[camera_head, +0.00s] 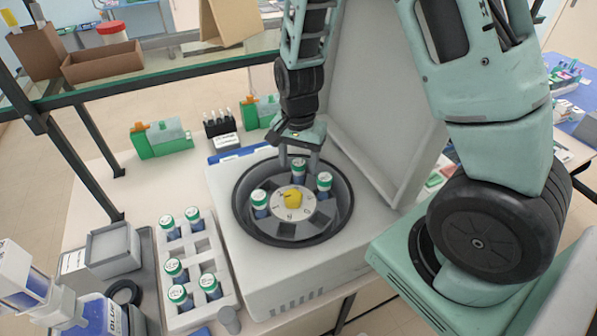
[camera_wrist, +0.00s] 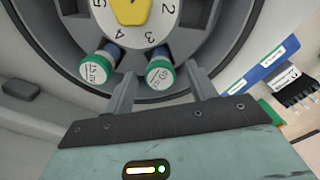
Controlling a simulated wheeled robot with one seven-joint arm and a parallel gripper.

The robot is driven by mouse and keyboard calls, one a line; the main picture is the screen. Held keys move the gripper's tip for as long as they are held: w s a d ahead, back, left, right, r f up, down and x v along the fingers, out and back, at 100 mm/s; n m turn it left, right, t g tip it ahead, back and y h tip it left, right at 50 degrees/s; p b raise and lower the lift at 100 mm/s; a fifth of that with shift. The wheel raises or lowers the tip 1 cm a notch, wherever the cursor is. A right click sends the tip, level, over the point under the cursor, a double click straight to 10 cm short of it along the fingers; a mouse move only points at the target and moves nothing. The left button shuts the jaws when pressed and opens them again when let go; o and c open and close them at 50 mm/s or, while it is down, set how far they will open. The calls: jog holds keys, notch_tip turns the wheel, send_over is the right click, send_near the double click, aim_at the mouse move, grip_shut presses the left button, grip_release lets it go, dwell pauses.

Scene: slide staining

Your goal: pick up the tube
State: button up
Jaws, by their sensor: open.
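The open centrifuge holds a round rotor (camera_head: 293,203) with a yellow hub and numbered slots. Three tubes with green-rimmed white caps sit in it: a left tube (camera_head: 260,203), a right tube (camera_head: 324,184) and a back tube (camera_head: 298,168). My gripper (camera_head: 298,160) is open above the back of the rotor, its fingers on either side of the back tube. In the wrist view a green-capped tube (camera_wrist: 159,74) lies between the fingertips (camera_wrist: 163,85). Another tube (camera_wrist: 97,69) shows just outside the left finger. I cannot tell whether the fingers touch the tube.
The raised centrifuge lid (camera_head: 375,110) stands behind, right of my gripper. A white rack (camera_head: 205,245) with several capped tubes stands left of the centrifuge. Green boxes (camera_head: 160,140) and a black holder (camera_head: 218,125) are at the back. A glass shelf (camera_head: 160,65) crosses above.

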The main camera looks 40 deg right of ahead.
jog(key=shift+f, duration=0.75)
jog(key=c, duration=1.1)
jog(key=shift+o, duration=0.2)
